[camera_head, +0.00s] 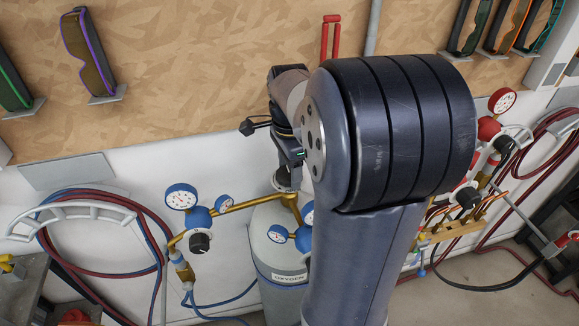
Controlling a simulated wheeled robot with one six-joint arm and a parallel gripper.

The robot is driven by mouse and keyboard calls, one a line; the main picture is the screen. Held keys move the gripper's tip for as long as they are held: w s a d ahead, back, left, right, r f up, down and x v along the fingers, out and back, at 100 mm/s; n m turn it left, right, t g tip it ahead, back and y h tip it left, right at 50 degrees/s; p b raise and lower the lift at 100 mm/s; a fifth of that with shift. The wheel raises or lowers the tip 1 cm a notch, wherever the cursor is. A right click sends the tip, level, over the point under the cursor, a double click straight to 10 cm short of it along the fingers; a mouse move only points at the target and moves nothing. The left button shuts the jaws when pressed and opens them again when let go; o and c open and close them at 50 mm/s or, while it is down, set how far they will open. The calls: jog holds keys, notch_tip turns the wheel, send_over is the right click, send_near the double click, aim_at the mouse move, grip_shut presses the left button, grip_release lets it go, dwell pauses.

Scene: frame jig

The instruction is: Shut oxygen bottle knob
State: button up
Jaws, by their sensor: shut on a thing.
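The oxygen bottle (284,300) is a pale grey cylinder with an "OXYGEN" label, standing against the wall below the middle of the view. A brass valve and pipe (250,204) sit on its top. The knob (288,184) is at the top of the valve and is mostly covered. My gripper (291,167) points down from above, shut on the knob. The fingers are small and partly hidden, so the exact grip and the knob's turn cannot be told. My arm hides the bottle's right side.
Blue-rimmed gauges (181,197) and a regulator stand left of the bottle, with coiled hoses (75,235) on a wall bracket further left. Red gauges (502,101) and more hoses are at the right. Goggles (88,52) hang on the wooden board above.

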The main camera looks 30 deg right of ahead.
aim_at(289, 172)
dwell(0.5)
jog(key=o, duration=1)
notch_tip(289, 172, up, 11)
jog(key=shift+f+b, duration=0.1)
jog(key=shift+b, duration=0.5)
jog(key=shift+f, duration=0.15)
notch_tip(289, 172, down, 11)
jog(key=shift+r+p, duration=0.2)
jog(key=shift+p, duration=0.4)
